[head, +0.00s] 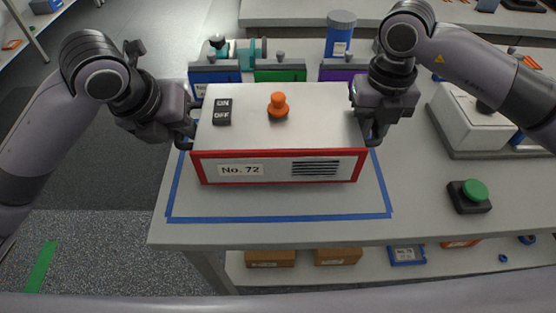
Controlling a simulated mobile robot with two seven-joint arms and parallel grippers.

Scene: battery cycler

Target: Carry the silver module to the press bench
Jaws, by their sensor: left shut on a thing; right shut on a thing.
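The silver module (248,134) is a box with a red-edged front, a "No. 72" label, a vent, an ON/OFF switch and an orange knob on top. It is over the blue taped outline on a grey bench (420,225); whether it touches the bench top I cannot tell. My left gripper (190,132) is shut on the module's left side. My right gripper (371,130) is shut on its right side. The fingertips are partly hidden against the sides. Which bench is the press bench I cannot tell.
Blue, green and purple bins (280,74) stand behind the module, with a blue canister (340,34). A green button (474,191) and a white device (470,120) are at the right. Brown boxes (270,258) sit on the shelf below. Open floor (100,235) lies at the left.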

